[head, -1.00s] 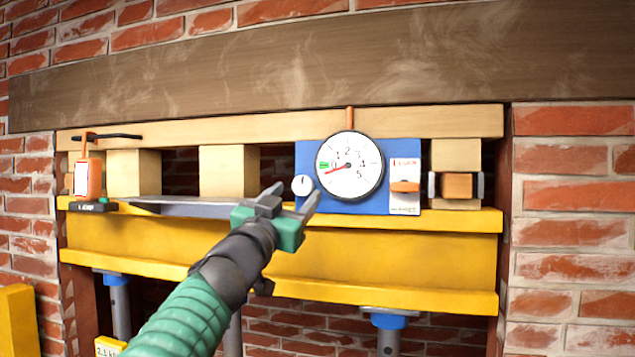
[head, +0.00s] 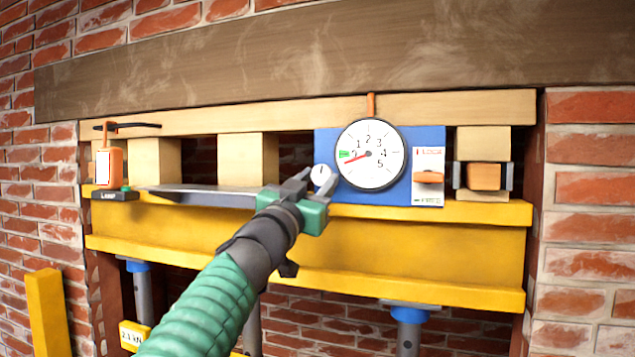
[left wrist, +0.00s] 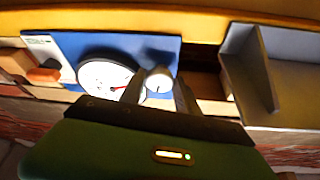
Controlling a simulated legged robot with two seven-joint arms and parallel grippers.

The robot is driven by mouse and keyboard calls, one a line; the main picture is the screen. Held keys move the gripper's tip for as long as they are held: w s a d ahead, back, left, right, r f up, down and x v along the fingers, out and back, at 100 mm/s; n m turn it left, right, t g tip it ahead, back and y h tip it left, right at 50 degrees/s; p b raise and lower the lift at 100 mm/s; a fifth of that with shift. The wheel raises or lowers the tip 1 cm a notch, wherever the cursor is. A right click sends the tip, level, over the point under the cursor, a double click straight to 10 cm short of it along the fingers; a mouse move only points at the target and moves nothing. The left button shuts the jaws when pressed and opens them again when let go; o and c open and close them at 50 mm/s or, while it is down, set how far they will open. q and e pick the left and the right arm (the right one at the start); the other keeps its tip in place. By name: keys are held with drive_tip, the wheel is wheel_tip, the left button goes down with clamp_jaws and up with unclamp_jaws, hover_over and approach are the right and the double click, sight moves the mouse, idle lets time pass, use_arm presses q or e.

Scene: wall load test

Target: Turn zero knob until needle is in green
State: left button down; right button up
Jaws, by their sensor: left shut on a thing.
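The round white gauge (head: 378,172) is mounted on a blue panel (head: 425,136) in the head view. Its red needle points left and slightly down, just below the small green mark (head: 344,154). The small white zero knob (head: 321,175) is at the gauge's lower left. My left gripper (head: 313,181) is shut on the knob, with a finger on either side. The left wrist view also shows the knob (left wrist: 159,81) between the fingers, beside the gauge (left wrist: 103,74). My right gripper is not in view.
An orange lever (head: 429,177) sits on a white plate right of the gauge. A yellow beam (head: 430,250) runs below the panel, on blue-topped posts.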

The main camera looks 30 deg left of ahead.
use_arm(q)
drive_tip(key=m+h+p, duration=0.1)
drive_tip(key=m+p, duration=0.1)
drive_tip(key=m+h+p, duration=0.1)
drive_tip(key=m+p, duration=0.1)
drive_tip(key=shift+a+r, duration=0.2)
drive_tip(key=shift+r, duration=0.2)
drive_tip(key=shift+s+f+m+h+p, duration=0.1)
drive_tip(key=shift+f+m+h+p, duration=0.1)
drive_tip(key=shift+m+h+p, duration=0.65)
drive_tip(key=shift+f+m+g+y+b, duration=0.2)
drive_tip(key=shift+m+g+y+b, duration=0.05)
drive_tip(key=shift+m+g+b, duration=0.1)
drive_tip(key=c, duration=0.9)
unclamp_jaws()
